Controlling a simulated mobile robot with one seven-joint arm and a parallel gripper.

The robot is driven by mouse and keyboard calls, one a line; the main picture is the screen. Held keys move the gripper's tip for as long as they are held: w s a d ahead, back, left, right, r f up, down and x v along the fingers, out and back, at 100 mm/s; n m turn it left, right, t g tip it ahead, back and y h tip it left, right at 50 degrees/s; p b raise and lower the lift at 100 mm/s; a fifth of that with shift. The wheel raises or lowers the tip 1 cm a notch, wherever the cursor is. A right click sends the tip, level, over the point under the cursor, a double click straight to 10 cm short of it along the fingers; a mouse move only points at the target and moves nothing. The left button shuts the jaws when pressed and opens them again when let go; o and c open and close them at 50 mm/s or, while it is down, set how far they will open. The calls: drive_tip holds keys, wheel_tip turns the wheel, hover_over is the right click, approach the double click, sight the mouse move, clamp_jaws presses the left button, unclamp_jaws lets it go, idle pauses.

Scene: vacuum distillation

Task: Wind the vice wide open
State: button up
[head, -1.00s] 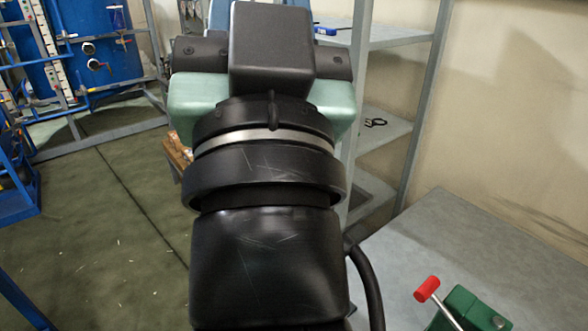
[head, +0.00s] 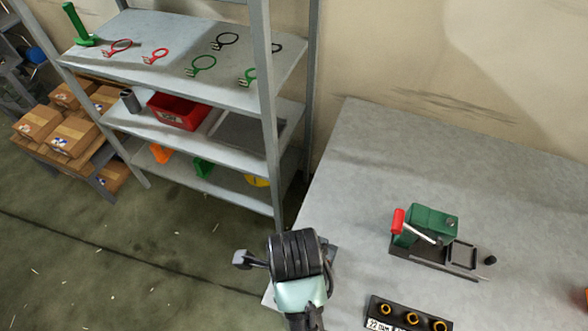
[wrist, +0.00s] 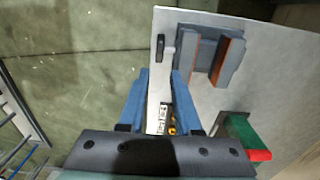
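A grey vice-like block (wrist: 207,53) with two orange-brown jaw faces lies on the table in the wrist view, with a gap between its jaws. A small black piece (wrist: 163,47) sits at its left, by the table edge; I cannot tell if it is the handle. My gripper (wrist: 160,76) has its two blue fingers apart, with nothing seen held between them, and points over the table's left edge, short of the vice. In the head view my arm end (head: 300,255) covers that table edge and hides most of what lies behind it.
A green device (head: 432,222) with a red-gripped lever stands on the table (head: 400,140); it shows at the right of the wrist view (wrist: 243,130). A black tray (head: 395,318) labelled 22 mm holds yellow-ringed parts. A metal shelf (head: 190,50) stands behind. Cartons (head: 75,135) stand at left.

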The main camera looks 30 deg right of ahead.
wheel_tip(320, 180, down, 13)
drive_tip(key=shift+r+p, duration=0.1)
drive_tip(key=shift+p, duration=0.3)
clamp_jaws()
